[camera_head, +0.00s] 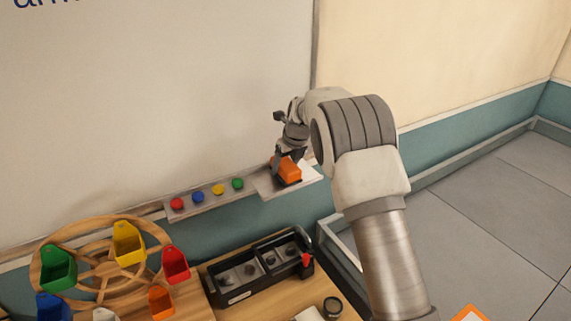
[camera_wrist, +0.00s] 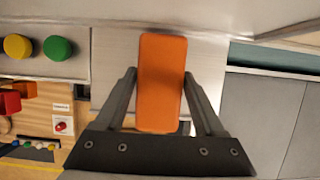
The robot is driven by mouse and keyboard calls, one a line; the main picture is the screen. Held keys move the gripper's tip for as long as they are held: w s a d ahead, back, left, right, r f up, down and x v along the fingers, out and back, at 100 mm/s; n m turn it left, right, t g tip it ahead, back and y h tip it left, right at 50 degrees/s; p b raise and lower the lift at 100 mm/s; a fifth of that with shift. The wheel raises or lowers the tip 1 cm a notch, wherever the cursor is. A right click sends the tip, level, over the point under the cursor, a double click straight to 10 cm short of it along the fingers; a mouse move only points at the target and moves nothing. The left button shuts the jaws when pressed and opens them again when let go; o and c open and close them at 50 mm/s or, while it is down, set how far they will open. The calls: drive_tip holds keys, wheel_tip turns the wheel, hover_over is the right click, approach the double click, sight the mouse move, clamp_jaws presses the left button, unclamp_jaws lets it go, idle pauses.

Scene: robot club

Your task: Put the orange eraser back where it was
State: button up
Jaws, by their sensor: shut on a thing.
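The orange eraser (camera_head: 287,171) is at the right end of the whiteboard's ledge, over a pale flat plate (camera_head: 308,176). My gripper (camera_head: 284,160) is shut on the eraser from above. In the wrist view the eraser (camera_wrist: 162,85) lies between the two fingers of my gripper (camera_wrist: 160,90), long side running up the picture. The pale plate (camera_wrist: 205,65) shows behind the eraser in the wrist view. I cannot tell whether the eraser's underside touches the plate.
Red, blue, yellow and green magnets (camera_head: 218,189) line the ledge (camera_head: 187,211) to the left. The whiteboard (camera_head: 150,100) rises behind. Below are a black tool tray (camera_head: 240,294) and a wooden wheel (camera_head: 60,262) with coloured bins. Open floor (camera_head: 500,200) lies right.

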drive_tip(key=o, duration=1.2)
drive_tip(key=shift+f, duration=0.15)
drive_tip(key=shift+c, duration=0.2)
drive_tip(key=b+v, duration=0.1)
drive_tip(key=v, duration=1.1)
drive_tip(key=shift+r, duration=0.2)
